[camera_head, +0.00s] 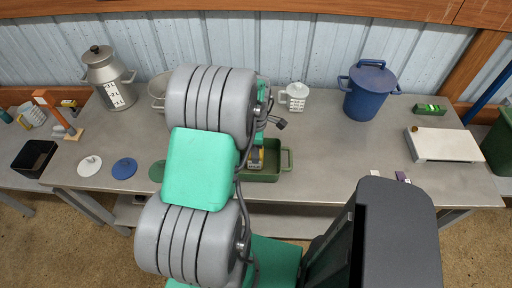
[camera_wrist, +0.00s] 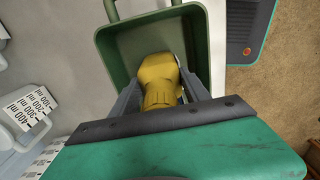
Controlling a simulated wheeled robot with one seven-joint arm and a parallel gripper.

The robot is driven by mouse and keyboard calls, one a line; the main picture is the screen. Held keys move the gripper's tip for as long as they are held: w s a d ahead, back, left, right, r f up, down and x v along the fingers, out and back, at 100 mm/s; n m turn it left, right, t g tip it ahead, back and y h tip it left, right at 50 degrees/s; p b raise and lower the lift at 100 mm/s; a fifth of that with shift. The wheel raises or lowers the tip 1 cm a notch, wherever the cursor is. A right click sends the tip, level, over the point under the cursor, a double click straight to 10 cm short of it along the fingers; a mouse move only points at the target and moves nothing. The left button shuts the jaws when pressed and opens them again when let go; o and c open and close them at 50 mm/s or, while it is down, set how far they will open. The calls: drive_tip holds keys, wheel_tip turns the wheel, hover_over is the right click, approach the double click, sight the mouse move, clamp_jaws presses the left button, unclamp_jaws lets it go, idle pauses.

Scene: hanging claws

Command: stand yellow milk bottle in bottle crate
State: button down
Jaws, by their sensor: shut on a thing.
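The yellow milk bottle (camera_wrist: 158,75) is between the two fingers of my gripper (camera_wrist: 163,92), which is shut on it. The green bottle crate (camera_wrist: 108,50) is a rectangular open box with a loop handle, and it lies behind the bottle in the wrist view. The bottle overlaps the crate's inside there; I cannot tell whether it touches the floor of the crate. In the head view the crate (camera_head: 272,174) stands on the metal table, partly hidden by my arm.
A blue lidded pot (camera_head: 370,92), a white measuring jug (camera_head: 295,96) and a metal milk can (camera_head: 106,78) stand along the back of the table. Lids (camera_head: 124,168) lie at the left. A white board (camera_head: 444,146) is at the right. Table right of the crate is mostly clear.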

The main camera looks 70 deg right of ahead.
drive_tip(key=c, duration=0.5)
unclamp_jaws()
wheel_tip(320, 180, up, 12)
drive_tip(key=shift+r+b, duration=0.2)
drive_tip(key=shift+b, duration=0.55)
drive_tip(key=w+a+r+t+h, duration=0.1)
drive_tip(key=w+a+r, duration=0.1)
drive_tip(key=w+a, duration=0.65)
drive_tip(key=w+a+r, duration=0.3)
drive_tip(key=w+a, duration=0.3)
drive_tip(key=w, duration=0.6)
drive_tip(key=w+a+t, duration=0.1)
drive_tip(key=a, duration=0.8)
drive_tip(key=w+a+m, duration=0.1)
drive_tip(key=a, duration=0.7)
drive_tip(key=w+a+m+t+y, duration=0.1)
drive_tip(key=w+a, duration=0.1)
drive_tip(key=a, duration=0.7)
drive_tip(key=shift+a+r+t, duration=0.3)
